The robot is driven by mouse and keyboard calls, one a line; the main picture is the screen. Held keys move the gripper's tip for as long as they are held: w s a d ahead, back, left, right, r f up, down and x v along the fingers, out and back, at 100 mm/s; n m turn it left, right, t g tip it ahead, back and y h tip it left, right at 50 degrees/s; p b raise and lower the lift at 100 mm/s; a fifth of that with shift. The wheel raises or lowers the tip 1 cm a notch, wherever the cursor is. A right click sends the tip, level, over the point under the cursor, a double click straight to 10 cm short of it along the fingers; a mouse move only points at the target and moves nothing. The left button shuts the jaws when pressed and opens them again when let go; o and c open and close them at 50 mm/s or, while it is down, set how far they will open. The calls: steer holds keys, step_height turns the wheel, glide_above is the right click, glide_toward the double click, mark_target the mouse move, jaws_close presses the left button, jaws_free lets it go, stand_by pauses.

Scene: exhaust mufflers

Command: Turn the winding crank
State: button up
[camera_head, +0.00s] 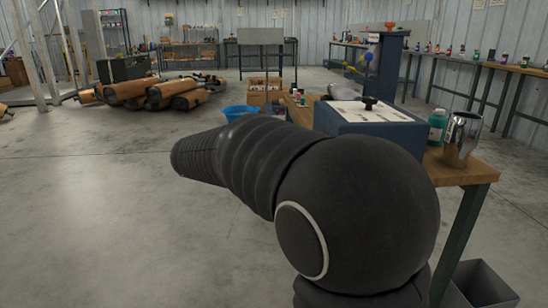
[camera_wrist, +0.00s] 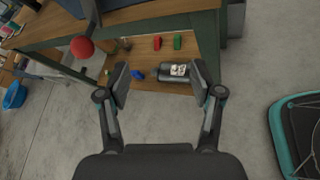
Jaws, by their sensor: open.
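My gripper (camera_wrist: 160,85) is open and empty in the wrist view, fingers apart, above a low wooden shelf. A red ball knob (camera_wrist: 82,47) shows to the upper left of the fingers, apart from them; what it is fixed to is unclear. I cannot tell for sure which part is the winding crank. My arm hides part of the bench in the head view, and my gripper does not show there.
The wooden bench (camera_head: 468,171) carries a blue-grey box (camera_head: 368,128), a green bottle (camera_head: 437,128) and a shiny metal cup (camera_head: 462,134). The shelf (camera_wrist: 180,65) holds a dark bottle (camera_wrist: 174,73) and small coloured items. Brown mufflers (camera_head: 130,90) lie at the back left.

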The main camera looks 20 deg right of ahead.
steer(key=w+a+n+t+h+b, duration=0.2)
steer(key=w+a+n+h, duration=0.25)
steer(key=w, duration=0.65)
steer(key=x, duration=0.4)
steer(key=b+x, duration=0.1)
steer(key=x, duration=0.4)
steer(key=s+x, duration=0.1)
steer(key=x, duration=0.3)
steer(key=shift+w+d+r, duration=0.15)
steer(key=shift+d, duration=0.35)
jaws_close()
